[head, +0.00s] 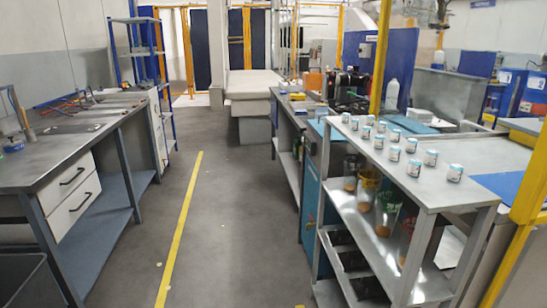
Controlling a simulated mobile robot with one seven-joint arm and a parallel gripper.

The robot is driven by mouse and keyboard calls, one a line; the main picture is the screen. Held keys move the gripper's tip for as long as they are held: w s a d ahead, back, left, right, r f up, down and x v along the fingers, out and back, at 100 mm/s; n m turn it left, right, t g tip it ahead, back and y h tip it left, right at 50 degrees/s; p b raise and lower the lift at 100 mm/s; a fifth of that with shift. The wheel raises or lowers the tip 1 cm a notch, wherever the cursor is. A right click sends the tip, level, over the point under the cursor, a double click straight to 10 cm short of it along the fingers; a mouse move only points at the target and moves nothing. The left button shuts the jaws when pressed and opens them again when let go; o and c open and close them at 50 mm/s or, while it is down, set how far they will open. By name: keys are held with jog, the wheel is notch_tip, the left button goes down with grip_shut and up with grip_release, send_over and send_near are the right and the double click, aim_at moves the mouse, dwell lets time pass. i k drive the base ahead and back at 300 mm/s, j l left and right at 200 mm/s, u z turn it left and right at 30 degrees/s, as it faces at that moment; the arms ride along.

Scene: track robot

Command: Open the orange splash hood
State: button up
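I cannot make out a splash hood for certain. A small orange thing (313,80) stands far off, at the back of the dark-topped bench right of the aisle. It is too small to tell whether it is the hood, or open or shut. My gripper is not in view.
A grey aisle with a yellow floor line (180,228) runs ahead, clear. Left is a workbench (60,160) with white drawers (75,200). Right is a metal shelf (400,165) with several small jars (394,154) on top, beside a yellow post (380,58).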

aim_at(312, 81)
jog(key=i+j+z, duration=0.25)
jog(key=i+j, duration=0.2)
jog(key=i, duration=0.6)
jog(key=i+j+z, duration=0.25)
jog(key=i+j, duration=0.4)
jog(key=i, duration=0.35)
jog(key=i+j+z, duration=0.3)
jog(key=i+j, duration=0.5)
jog(key=i, duration=0.15)
jog(key=i+j, duration=0.3)
jog(key=i, duration=0.15)
jog(key=i+j+u, duration=0.1)
jog(key=i+j, duration=0.2)
jog(key=i, duration=0.15)
jog(key=i+j, duration=0.3)
jog(key=i, duration=0.15)
jog(key=i+j, duration=0.3)
jog(key=i, duration=0.2)
jog(key=i+j+u, duration=0.1)
jog(key=i+j, duration=0.15)
jog(key=i, duration=0.2)
